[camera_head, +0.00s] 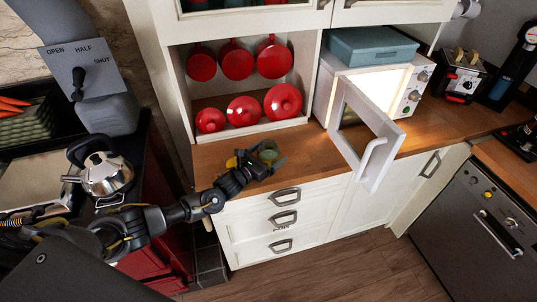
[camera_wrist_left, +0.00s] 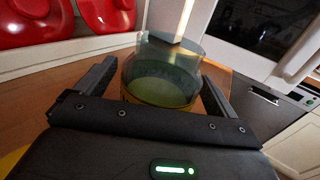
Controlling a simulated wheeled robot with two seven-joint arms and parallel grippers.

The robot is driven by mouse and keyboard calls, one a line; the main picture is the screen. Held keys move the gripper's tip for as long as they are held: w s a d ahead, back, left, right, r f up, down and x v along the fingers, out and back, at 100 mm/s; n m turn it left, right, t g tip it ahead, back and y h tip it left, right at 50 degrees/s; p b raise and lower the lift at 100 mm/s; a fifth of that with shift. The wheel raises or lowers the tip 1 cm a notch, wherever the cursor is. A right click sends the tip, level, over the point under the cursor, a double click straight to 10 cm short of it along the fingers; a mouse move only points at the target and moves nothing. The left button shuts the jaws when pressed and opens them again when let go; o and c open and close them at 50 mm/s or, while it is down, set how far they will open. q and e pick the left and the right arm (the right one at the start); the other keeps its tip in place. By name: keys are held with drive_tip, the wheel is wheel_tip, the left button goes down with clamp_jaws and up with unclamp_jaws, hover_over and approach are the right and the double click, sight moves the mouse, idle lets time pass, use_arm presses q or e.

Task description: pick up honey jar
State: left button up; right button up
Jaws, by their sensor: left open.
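A glass jar, which looks like the honey jar (camera_head: 268,153), stands on the wooden counter (camera_head: 215,155) near its front edge. In the left wrist view the jar (camera_wrist_left: 163,78) is clear at the top with greenish-yellow contents. My left gripper (camera_head: 264,163) is open, with one finger on each side of the jar. In the left wrist view a gap shows between each finger and the glass, smaller on the right. The gripper hides the jar's lower part. My right gripper is not in view.
A white microwave (camera_head: 341,91) stands to the right, its door (camera_head: 368,140) swung open toward the counter's front edge. Red pots (camera_head: 243,109) fill the shelf cubby behind. A kettle (camera_head: 105,175) sits at left.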

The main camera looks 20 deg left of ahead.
use_arm(q)
drive_tip(key=shift+c, duration=0.4)
drive_tip(key=shift+s, duration=0.1)
drive_tip(key=c, duration=1.2)
drive_tip(key=shift+c, duration=0.3)
drive_tip(key=shift+r, duration=0.1)
drive_tip(key=shift+r+b, duration=0.45)
drive_tip(key=shift+r, duration=0.05)
drive_tip(key=s+d+r+b, duration=0.2)
drive_tip(key=s+r, duration=0.4)
drive_tip(key=s+d+r+b, duration=0.2)
drive_tip(key=s+r+b, duration=0.1)
drive_tip(key=s+r, duration=0.3)
drive_tip(key=shift+s+d, duration=0.3)
drive_tip(key=shift+s, duration=0.25)
